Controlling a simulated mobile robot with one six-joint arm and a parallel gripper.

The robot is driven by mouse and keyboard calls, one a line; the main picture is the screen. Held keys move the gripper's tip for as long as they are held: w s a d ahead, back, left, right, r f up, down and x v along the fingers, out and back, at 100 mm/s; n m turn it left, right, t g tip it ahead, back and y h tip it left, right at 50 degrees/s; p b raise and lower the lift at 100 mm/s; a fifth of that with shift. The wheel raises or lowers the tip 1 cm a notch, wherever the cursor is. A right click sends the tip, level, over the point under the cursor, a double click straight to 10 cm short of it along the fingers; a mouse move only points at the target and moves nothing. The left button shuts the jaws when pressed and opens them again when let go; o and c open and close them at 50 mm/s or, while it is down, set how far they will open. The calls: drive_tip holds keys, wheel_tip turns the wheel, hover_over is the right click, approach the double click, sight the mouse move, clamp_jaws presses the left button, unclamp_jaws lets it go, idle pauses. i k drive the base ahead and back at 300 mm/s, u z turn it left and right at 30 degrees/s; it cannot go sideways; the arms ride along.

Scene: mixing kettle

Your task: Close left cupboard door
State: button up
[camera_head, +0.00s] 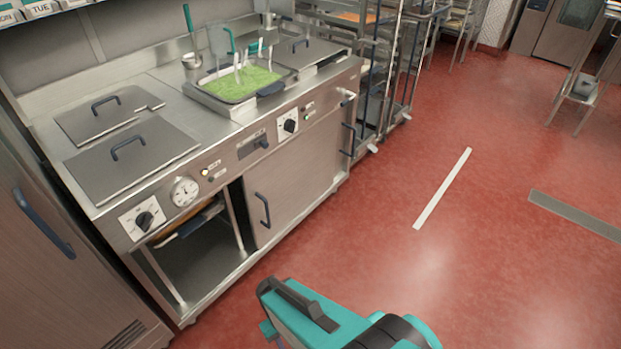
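The steel cupboard under the counter has an open bay on its left (205,255), with a shelf and a brown item partly visible inside. A flat steel door panel (300,175) covers the bay to the right, with a dark upright handle (264,210) near its left edge. A second dark handle (348,140) is at the panel's right end. No door covers the left bay; I cannot tell whether its door is slid behind or in front of this panel. My teal and black arm end shows at the bottom, apart from the cupboard and right of the open bay. Its fingertips cannot be made out.
The counter holds a pan of green food (240,82) and two grey lids (130,155). A steel cabinet (60,260) stands at the left. Tall rack trolleys (385,60) stand at the back.

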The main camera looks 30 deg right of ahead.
sight(281, 188)
drive_tip(key=z, duration=0.75)
drive_tip(key=k, duration=1.35)
drive_tip(key=u, duration=0.25)
drive_tip(key=i, duration=0.95)
drive_tip(key=u, duration=0.5)
drive_tip(key=i, duration=0.75)
drive_tip(key=u, duration=0.05)
